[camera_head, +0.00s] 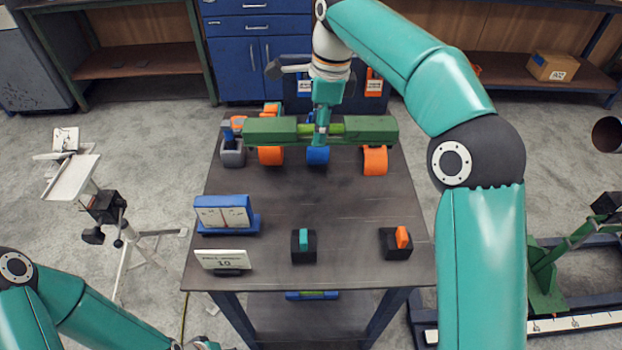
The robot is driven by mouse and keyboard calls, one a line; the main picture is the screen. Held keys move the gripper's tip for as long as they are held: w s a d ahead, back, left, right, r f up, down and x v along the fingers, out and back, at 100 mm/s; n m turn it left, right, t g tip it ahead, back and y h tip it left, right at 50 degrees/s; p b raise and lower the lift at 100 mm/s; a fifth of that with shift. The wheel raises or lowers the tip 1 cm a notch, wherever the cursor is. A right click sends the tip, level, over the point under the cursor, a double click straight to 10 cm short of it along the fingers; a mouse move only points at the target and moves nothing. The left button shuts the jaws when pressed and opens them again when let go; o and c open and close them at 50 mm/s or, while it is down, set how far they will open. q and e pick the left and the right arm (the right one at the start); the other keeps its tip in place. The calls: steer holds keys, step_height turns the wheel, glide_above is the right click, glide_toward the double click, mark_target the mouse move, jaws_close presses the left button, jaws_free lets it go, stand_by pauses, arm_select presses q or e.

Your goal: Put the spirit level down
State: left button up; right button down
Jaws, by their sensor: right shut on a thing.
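The green spirit level (271,131), a long bar with a yellow-green middle, lies crosswise over the far part of the dark table (300,190). My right gripper (321,134) comes down on its middle from above and is shut on it. Two orange round pieces (375,161) and a blue one (317,155) show just below the level in the picture. I cannot tell whether the level touches them. My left gripper (198,344) is only partly in view at the bottom edge, and its jaws cannot be made out.
Nearer are a blue stand (226,215), a sign (223,260), and black blocks with a teal piece (303,246) and an orange piece (396,243). The table's middle is clear. My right arm covers the right side.

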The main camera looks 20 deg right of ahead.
step_height(320, 180, down, 13)
steer(key=shift+f+b, duration=0.2)
steer(key=shift+b, duration=0.8)
steer(key=shift+f, duration=2.55)
steer(key=shift+c, duration=2.4)
jaws_free()
steer(key=shift+f, duration=0.1)
step_height(320, 180, up, 12)
steer(key=d, duration=0.1)
steer(key=shift+s+d+p, duration=0.2)
steer(key=shift+s+p, duration=0.05)
steer(key=shift+p, duration=0.15)
